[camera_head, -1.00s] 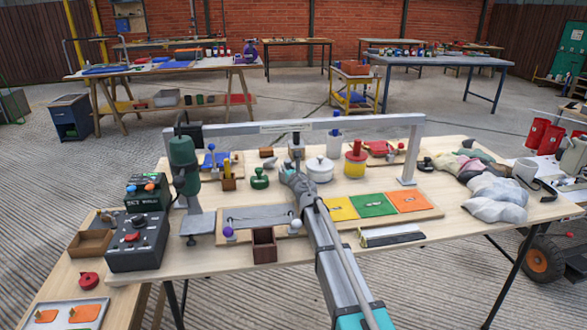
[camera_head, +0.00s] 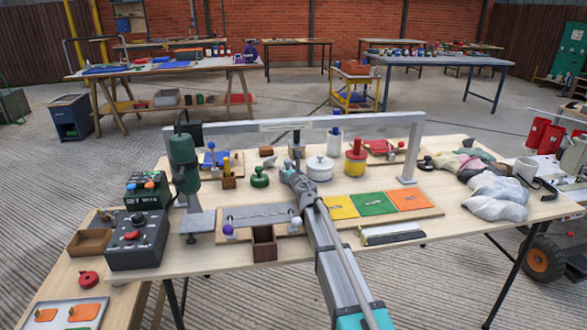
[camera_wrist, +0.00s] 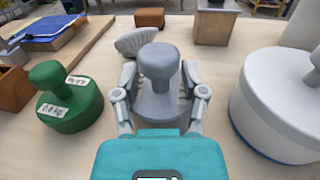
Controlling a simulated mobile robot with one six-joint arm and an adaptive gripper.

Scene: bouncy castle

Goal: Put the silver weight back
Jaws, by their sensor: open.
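The silver weight (camera_wrist: 158,92), grey with a round base and a knob on top, stands upright on the wooden table in the wrist view. My gripper (camera_wrist: 160,85) is open, with one finger on each side of the weight. I cannot tell whether the fingers touch it. In the head view my gripper (camera_head: 291,172) is low over the table, and my arm hides most or all of the weight. A green weight (camera_wrist: 68,105) with white labels stands to the left; it also shows in the head view (camera_head: 259,178).
A white lidded pot (camera_wrist: 280,105) stands close on the right. A grey brush-like object (camera_wrist: 137,41), a brown block (camera_wrist: 149,18) and a grey-topped box (camera_wrist: 215,25) are beyond the weight. A grey overhead frame (camera_head: 370,121) spans the table (camera_head: 460,225).

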